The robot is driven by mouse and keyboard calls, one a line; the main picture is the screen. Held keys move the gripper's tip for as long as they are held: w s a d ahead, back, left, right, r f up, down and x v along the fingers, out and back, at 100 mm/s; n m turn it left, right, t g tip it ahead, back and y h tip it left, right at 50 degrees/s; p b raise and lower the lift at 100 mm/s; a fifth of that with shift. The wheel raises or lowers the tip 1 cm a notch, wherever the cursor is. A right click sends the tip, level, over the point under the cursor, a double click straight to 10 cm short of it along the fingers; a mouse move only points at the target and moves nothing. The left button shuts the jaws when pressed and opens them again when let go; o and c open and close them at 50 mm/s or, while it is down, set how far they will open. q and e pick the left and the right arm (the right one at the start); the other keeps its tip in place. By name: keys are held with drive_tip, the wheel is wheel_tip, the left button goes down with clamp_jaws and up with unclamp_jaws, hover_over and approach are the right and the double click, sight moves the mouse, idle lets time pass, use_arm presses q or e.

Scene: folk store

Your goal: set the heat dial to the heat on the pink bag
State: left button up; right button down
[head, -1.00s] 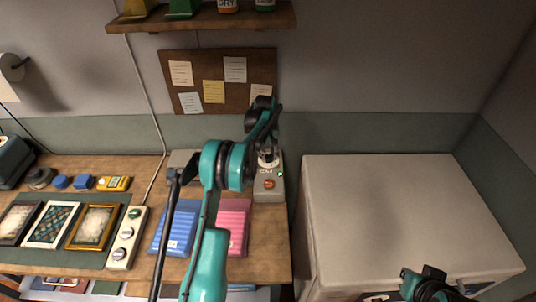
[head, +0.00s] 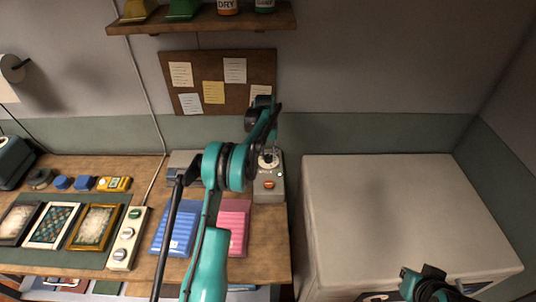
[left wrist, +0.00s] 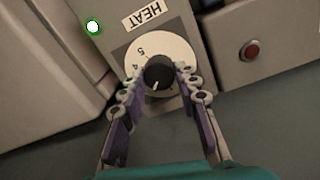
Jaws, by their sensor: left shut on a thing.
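The heat dial is a dark knob (left wrist: 158,72) on a white numbered plate on a grey sealer box (head: 268,188), under the word HEAT. In the left wrist view, 4 and 5 show beside the knob and its white mark points down toward the fingers; other numbers are hidden. My left gripper (left wrist: 160,80) is shut on the knob, a finger on each side; it shows at the box's far end in the head view (head: 268,151). The pink bag (head: 233,220) lies on the bench before the box; its print is unreadable. My right gripper (head: 428,285) is at the lower right.
A blue bag (head: 176,232) lies left of the pink one. A switch strip (head: 126,240), framed pictures (head: 93,228) and a yellow device (head: 115,184) are further left. A red button (head: 268,184) is on the box. A bare pale cabinet top (head: 400,215) stands right.

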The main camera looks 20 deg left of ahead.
sight(267, 155)
use_arm(q)
drive_tip(key=m, duration=0.6)
drive_tip(key=shift+m, duration=0.3)
idle(0.4)
drive_tip(key=o, duration=1.2)
drive_tip(key=shift+c, duration=0.2)
wheel_tip(267, 155, up, 12)
drive_tip(key=shift+w+a, duration=0.15)
drive_tip(key=shift+a, duration=0.1)
drive_tip(key=shift+f, duration=0.1)
